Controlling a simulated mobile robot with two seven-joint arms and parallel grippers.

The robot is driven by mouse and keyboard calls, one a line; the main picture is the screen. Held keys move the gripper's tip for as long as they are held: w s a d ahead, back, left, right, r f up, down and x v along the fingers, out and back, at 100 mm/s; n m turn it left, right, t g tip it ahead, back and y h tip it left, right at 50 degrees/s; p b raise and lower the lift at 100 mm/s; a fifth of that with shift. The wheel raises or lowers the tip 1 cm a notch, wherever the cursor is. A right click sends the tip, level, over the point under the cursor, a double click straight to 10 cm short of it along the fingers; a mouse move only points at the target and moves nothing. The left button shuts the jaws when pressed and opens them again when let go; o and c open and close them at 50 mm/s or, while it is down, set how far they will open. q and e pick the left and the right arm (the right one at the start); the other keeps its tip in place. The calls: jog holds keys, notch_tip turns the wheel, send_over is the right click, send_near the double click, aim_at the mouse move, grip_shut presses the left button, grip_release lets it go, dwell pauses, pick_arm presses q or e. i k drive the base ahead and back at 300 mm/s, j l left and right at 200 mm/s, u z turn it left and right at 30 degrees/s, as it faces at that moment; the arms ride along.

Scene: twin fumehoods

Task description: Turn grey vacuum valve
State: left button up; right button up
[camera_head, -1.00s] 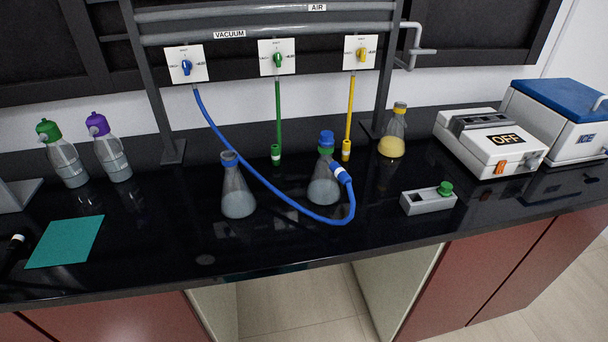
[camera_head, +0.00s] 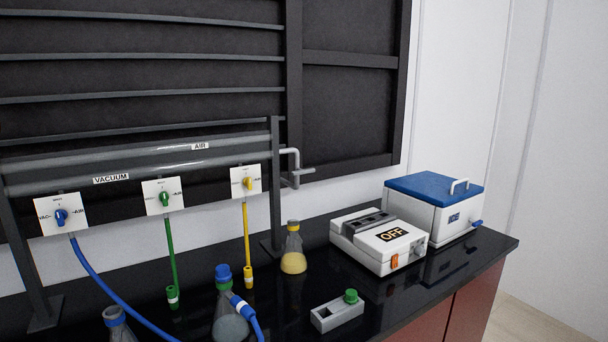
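Three valve panels hang on a rack under grey pipes labelled VACUUM and AIR. They carry a blue knob (camera_head: 61,217), a green knob (camera_head: 165,198) and a yellow knob (camera_head: 248,183). None of these knobs is grey. A bent grey pipe fitting (camera_head: 295,170) sticks out at the rack's right end; I cannot tell whether it is a valve. Neither of my grippers is in view.
A blue hose (camera_head: 105,287) runs from the blue knob's panel toward a blue-capped flask (camera_head: 229,325). A yellow flask (camera_head: 293,252), grey block (camera_head: 337,314), OFF device (camera_head: 379,242) and blue-lidded ICE box (camera_head: 434,205) stand on the black bench.

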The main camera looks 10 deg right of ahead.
aim_at(299, 171)
jog(key=i+l+u, duration=0.2)
jog(key=l, duration=0.4)
jog(key=l+u, duration=0.15)
jog(key=l, duration=0.45)
jog(key=i+l+u, duration=0.2)
jog(key=l, duration=0.45)
jog(key=k, duration=0.1)
